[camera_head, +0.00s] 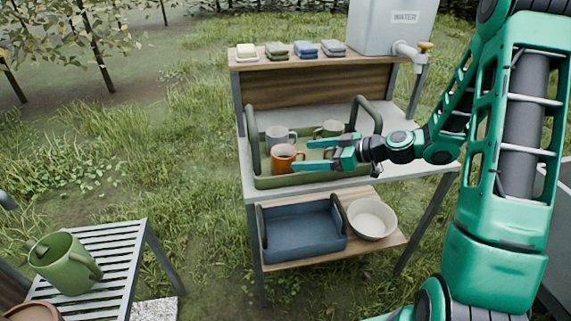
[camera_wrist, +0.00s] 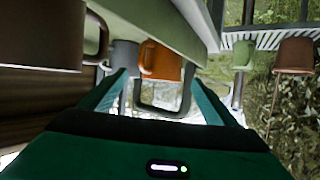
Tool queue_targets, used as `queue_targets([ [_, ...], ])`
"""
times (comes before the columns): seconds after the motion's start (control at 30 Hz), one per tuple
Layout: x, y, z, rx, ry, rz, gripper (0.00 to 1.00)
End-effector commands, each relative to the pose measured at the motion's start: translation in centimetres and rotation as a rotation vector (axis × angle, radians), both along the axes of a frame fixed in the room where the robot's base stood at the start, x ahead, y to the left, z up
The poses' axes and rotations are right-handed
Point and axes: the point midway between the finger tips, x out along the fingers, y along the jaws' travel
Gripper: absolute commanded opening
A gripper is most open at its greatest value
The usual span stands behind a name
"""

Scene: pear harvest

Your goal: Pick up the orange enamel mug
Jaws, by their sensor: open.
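In the wrist view, the orange mug (camera_wrist: 166,62) appears beyond and between the two open fingers (camera_wrist: 160,88), with nothing held. Whether a finger touches the mug I cannot tell.
Tray handles (camera_head: 254,140) rise at both ends. A blue tray (camera_head: 300,232) and a cream bowl (camera_head: 371,218) sit on the lower shelf. A water tank (camera_head: 385,25) stands behind.

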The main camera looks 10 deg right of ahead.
Motion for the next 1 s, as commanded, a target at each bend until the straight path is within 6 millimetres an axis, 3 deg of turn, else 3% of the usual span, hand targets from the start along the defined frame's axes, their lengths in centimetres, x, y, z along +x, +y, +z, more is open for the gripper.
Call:
queue_targets([
  [0.7, 4.0, 6.2, -2.6, -0.001, 0.003, 0.002, 0.82],
  [1.0, 4.3, 6.6, -2.8, -0.001, 0.002, 0.000, 0.82],
])
